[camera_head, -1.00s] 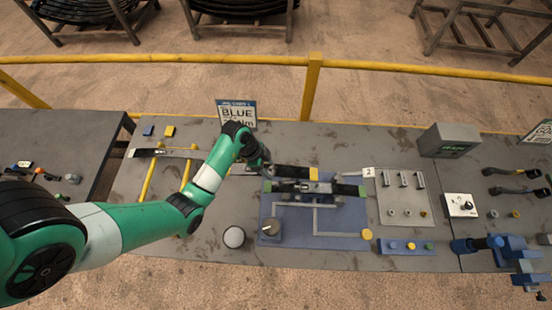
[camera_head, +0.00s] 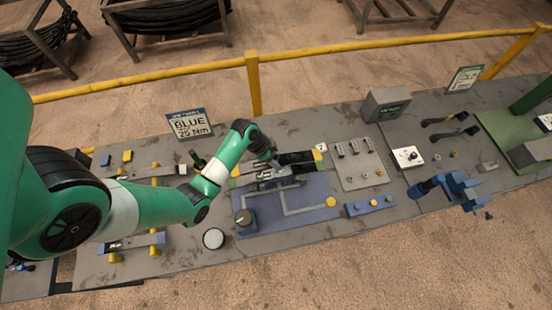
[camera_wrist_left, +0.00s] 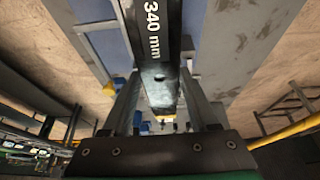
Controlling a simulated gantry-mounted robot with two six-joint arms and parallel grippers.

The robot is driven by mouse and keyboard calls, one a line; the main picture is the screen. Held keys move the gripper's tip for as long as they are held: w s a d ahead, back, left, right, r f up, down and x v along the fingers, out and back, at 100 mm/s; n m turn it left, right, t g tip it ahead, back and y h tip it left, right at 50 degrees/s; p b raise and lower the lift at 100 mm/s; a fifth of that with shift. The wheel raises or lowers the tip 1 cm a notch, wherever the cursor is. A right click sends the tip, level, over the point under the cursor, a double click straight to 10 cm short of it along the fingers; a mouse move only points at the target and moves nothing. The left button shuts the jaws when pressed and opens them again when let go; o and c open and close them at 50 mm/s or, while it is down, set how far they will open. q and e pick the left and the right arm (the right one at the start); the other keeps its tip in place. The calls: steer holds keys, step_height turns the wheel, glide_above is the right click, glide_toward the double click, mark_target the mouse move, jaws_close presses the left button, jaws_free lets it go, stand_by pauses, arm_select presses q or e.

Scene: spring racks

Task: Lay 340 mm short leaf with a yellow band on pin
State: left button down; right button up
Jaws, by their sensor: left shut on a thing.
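My left gripper (camera_head: 270,157) is shut on the dark leaf (camera_head: 298,158), over the back part of the blue fixture plate (camera_head: 245,205). Below the held leaf, a grey clamp-like part (camera_head: 275,179) sits on the plate. I cannot make out the pin; gripper and leaf cover that area. My right gripper is not in view.
A sign reading BLUE 25 Nm (camera_head: 189,124) stands behind. A grey panel with several sockets (camera_head: 355,165) and a grey box (camera_head: 386,104) lie to the right. A yellow rail (camera_head: 255,85) runs behind the bench.

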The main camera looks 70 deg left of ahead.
arm_select(q)
steer(key=shift+r+p, duration=0.3)
steer(key=shift+p, duration=0.25)
steer(key=shift+w+f+b, duration=0.1)
steer(key=shift+f+b, duration=1.3)
steer(key=shift+f, duration=1.4)
steer(key=shift+p, duration=1.35)
steer(key=shift+f+b, duration=1.3)
steer(key=shift+f, duration=0.85)
